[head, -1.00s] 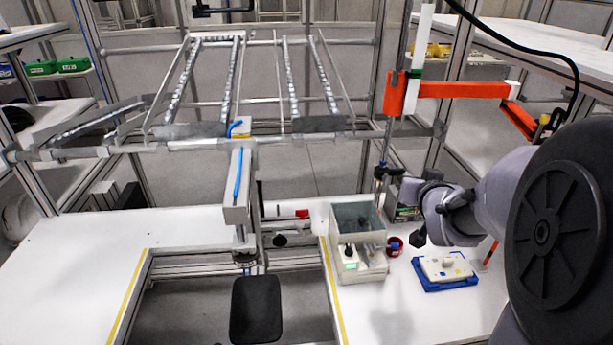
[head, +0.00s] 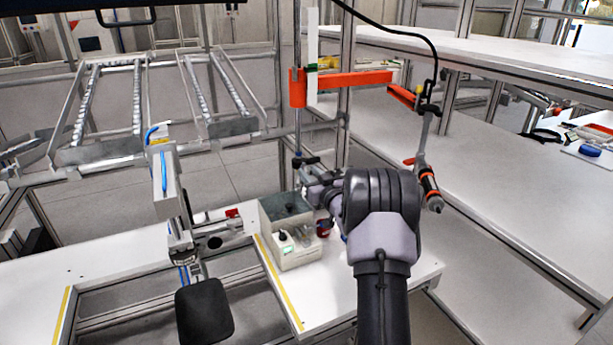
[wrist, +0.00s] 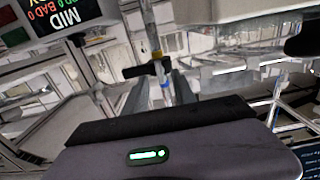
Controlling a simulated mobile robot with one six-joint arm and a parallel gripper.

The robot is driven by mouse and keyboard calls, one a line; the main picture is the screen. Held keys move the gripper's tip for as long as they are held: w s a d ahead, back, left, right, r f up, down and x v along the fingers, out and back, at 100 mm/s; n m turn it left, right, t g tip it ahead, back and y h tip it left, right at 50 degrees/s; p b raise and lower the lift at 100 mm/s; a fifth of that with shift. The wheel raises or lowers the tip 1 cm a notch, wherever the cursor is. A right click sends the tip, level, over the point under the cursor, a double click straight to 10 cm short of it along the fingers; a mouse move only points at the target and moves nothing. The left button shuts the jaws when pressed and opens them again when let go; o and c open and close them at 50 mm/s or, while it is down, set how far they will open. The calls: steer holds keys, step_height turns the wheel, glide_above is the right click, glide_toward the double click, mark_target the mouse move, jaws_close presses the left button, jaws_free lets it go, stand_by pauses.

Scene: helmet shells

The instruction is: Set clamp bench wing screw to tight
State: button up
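The wing screw (wrist: 150,69), a black cross-bar on a thin upright rod with yellow and blue bands, shows in the wrist view just beyond my fingertips. My gripper (wrist: 160,86) has its two grey fingers apart, one on each side of the rod; I cannot tell if they touch it. In the head view, my gripper (head: 312,184) is by the foot of the tall post, at the back of the bench (head: 330,308), mostly hidden by my own arm. A small black part (head: 308,160) on the post there may be the wing screw.
A dark screen (wrist: 68,18) reads MID, upside down, in the wrist view. A grey box with controls (head: 290,235) stands left of my arm. An orange bracket (head: 345,80) with a hanging tool (head: 427,180) is above and right. A shelf (head: 500,170) lies right.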

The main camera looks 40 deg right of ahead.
steer(key=shift+x, duration=1)
jaws_close()
steer(key=shift+n+b, duration=0.4)
steer(key=shift+b, duration=0.1)
steer(key=n+b, duration=0.2)
steer(key=shift+a+f+n, duration=0.1)
steer(key=shift+n, duration=0.3)
steer(key=n+b, duration=0.1)
steer(key=n, duration=0.3)
steer(key=shift+n, duration=0.3)
steer(key=shift+a+n, duration=0.15)
steer(key=shift+n, duration=4.75)
